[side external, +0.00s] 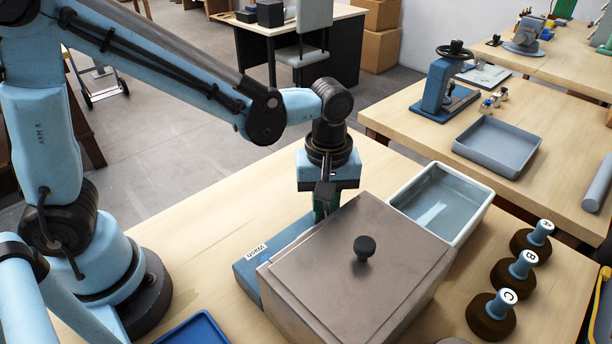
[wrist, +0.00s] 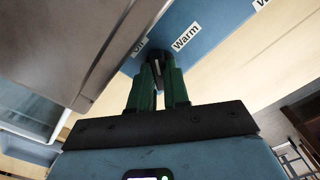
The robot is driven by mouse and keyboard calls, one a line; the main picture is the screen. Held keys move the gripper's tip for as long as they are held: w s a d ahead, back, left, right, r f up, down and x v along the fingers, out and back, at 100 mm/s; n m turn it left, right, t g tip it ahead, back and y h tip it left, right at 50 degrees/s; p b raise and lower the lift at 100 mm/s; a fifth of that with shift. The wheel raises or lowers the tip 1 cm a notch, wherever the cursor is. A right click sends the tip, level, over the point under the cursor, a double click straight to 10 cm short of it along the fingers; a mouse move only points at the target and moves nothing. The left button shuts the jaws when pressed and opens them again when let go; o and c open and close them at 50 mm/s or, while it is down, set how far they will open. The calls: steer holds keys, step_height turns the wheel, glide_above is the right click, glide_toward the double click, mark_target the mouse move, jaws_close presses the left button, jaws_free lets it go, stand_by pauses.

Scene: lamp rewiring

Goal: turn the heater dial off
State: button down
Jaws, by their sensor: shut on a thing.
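A partly covered label beginning with "O" (wrist: 139,46) sits beside the dial. I cannot tell where the dial points.
A white tub with bluish liquid (side external: 440,203) stands right of the box, close to my gripper. Several dark weights marked A, B and C (side external: 513,269) stand at the right. A blue tray (side external: 195,330) lies at the front. The table left of the heater is clear.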

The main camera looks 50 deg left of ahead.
mark_target(325, 210)
steer(key=n, duration=0.3)
steer(key=shift+n, duration=2.2)
steer(key=c, duration=1.1)
jaws_free()
steer(key=shift+r, duration=0.1)
step_height(325, 210, up, 12)
steer(key=shift+a, duration=0.1)
